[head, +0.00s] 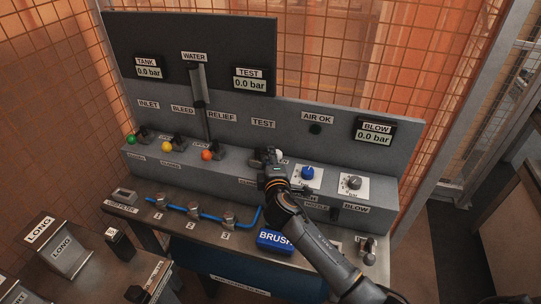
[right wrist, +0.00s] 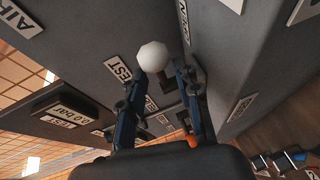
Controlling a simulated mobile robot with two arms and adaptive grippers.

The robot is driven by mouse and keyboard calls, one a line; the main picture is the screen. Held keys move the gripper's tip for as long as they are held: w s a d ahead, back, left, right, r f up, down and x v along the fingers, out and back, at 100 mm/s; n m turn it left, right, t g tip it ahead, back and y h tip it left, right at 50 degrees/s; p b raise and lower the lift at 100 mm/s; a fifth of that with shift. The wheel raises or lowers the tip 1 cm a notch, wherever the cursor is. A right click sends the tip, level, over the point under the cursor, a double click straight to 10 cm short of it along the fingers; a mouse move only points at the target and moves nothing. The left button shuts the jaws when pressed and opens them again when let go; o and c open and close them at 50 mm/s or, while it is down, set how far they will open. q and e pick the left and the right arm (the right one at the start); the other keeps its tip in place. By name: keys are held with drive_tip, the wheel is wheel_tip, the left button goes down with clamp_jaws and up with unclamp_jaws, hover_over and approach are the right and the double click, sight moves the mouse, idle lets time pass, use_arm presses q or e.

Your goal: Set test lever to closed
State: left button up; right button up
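The test lever has a white knob (head: 279,154) and stands on the grey panel's ledge below the TEST label (head: 263,123). My right gripper (head: 268,157) is at this lever and hides most of it in the head view. In the right wrist view the white knob (right wrist: 153,57) shows at the fingertips of my right gripper (right wrist: 160,75). The fingers are apart, one on each side of the lever, with a small gap at the right finger. The lever's position marks are hidden. My left gripper is not in view.
Green (head: 131,139), yellow (head: 166,146) and orange (head: 207,154) lever knobs stand left along the ledge. A blue knob (head: 307,173) and a grey dial (head: 354,182) are close on the right. A blue hose (head: 180,209) and a BRUSH box (head: 275,242) lie on the bench below.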

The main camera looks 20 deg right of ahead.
drive_tip(key=shift+w+d+f, duration=0.15)
drive_tip(key=shift+w, duration=0.55)
clamp_jaws()
